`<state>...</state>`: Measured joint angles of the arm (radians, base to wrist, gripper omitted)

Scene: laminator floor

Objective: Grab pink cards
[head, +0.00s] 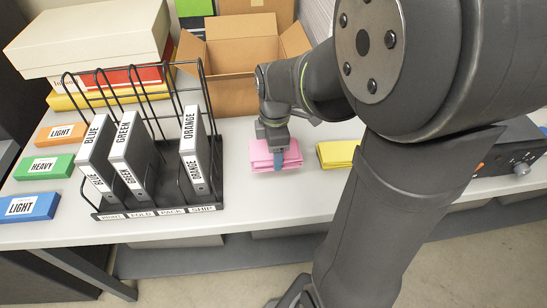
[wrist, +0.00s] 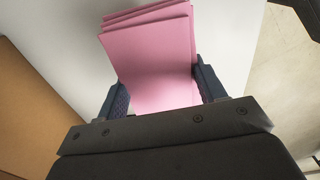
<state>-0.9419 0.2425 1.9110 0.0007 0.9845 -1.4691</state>
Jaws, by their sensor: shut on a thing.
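The pink cards (head: 262,156) are a small stack at the middle of the table, in front of the open cardboard box. My gripper (head: 278,158) comes down on them from above and is shut on the stack. In the wrist view the pink cards (wrist: 155,55) sit between the two dark fingers (wrist: 160,92), one finger on each side. The sheets are slightly fanned at their far end. I cannot tell whether the stack still touches the table.
Yellow cards (head: 338,154) lie just right of the pink ones, partly behind my arm. A black wire rack (head: 217,180) with labelled binders stands left. An open cardboard box (head: 225,62) is behind. Orange, green and blue labelled blocks (head: 44,166) lie far left. A dark machine (head: 515,150) is right.

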